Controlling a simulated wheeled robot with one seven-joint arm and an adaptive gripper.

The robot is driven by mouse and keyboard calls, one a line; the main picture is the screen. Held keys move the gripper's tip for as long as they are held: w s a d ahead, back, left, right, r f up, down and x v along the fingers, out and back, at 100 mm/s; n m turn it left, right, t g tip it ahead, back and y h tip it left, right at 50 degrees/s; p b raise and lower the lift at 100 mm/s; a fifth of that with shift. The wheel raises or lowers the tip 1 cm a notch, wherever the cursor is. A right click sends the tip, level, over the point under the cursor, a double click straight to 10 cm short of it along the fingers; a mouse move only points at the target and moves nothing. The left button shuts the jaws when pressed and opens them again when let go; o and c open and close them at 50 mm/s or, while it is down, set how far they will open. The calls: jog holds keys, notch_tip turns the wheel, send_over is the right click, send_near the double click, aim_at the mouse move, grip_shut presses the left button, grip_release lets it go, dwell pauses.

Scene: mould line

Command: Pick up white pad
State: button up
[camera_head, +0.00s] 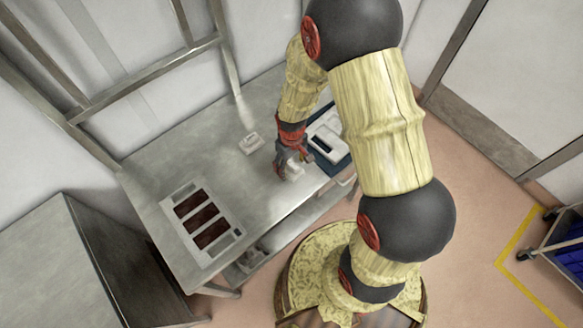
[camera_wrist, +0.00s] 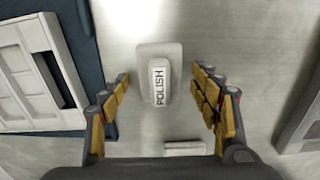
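I cannot tell how far the fingertips are above the table.
A blue tray (camera_head: 336,166) with a white frame (camera_head: 326,130) stands close to the right of my gripper. A small pale block (camera_head: 251,143) lies to its left. A mould frame (camera_head: 202,219) with brown cavities lies at the table's near left. Bare table lies between them.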

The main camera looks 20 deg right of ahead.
aim_at(292, 164)
jog(key=c, duration=1)
jog(key=shift+c, duration=0.4)
jog(key=shift+r, duration=0.45)
notch_tip(292, 164, up, 3)
jog(key=shift+f, duration=0.15)
jog(key=s+d+r, duration=0.1)
jog(key=s+r, duration=0.3)
jog(key=s, duration=0.3)
jog(key=s+d+r+p, duration=0.1)
jog(key=s+r, duration=0.4)
jog(key=s, duration=0.1)
jog(key=shift+s+d+r, duration=0.2)
jog(key=shift+s+d, duration=0.15)
jog(key=shift+s, duration=0.05)
